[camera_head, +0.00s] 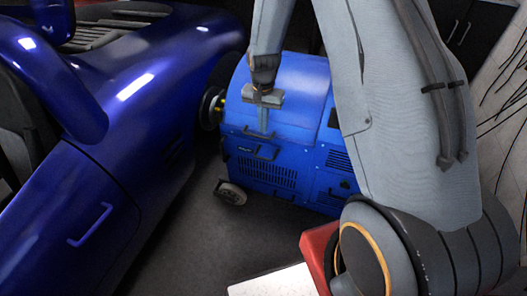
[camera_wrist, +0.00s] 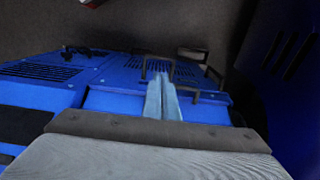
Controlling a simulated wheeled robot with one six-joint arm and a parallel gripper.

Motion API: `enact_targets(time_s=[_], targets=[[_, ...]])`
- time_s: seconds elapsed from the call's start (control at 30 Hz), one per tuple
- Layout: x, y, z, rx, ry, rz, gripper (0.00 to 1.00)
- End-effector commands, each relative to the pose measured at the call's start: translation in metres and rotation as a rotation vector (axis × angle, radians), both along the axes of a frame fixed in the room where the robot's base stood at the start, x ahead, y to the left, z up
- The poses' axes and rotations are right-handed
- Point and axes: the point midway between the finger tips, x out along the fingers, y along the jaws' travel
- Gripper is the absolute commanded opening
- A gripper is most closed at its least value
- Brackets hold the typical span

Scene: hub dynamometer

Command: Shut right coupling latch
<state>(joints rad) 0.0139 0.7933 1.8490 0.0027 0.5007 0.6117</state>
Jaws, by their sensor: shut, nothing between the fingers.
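The blue dynamometer unit (camera_head: 300,85) stands beside the blue car, with a round hub coupling (camera_head: 212,108) between them. My gripper (camera_head: 264,132) points down at the unit's upper front edge. Its two pale fingers (camera_wrist: 162,98) are together with nothing between them. A dark bracket-like handle (camera_head: 262,151) is on the unit's front, just below the fingertips. In the wrist view, thin dark bracket bars (camera_wrist: 144,66) stand close around the fingertips; I cannot tell whether they touch. Which bar is the right coupling latch, and its position, is unclear.
A caster wheel (camera_head: 231,193) is under the unit. Dark floor (camera_head: 190,235) lies open between car and unit. A red and white object (camera_head: 275,282) is at the bottom.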

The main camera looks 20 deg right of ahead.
Motion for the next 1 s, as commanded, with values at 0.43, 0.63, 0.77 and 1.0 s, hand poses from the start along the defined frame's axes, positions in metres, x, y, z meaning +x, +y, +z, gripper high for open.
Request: enact_targets(time_s=[0.43,0.63,0.77,1.0], targets=[[-0.002,-0.001,-0.028,0.000,0.004,0.000,0.00],[-0.002,0.000,-0.063,0.000,0.004,0.000,0.00],[-0.002,-0.001,-0.086,0.000,0.004,-0.001,0.00],[-0.002,-0.001,-0.121,0.000,0.002,-0.001,0.00]])
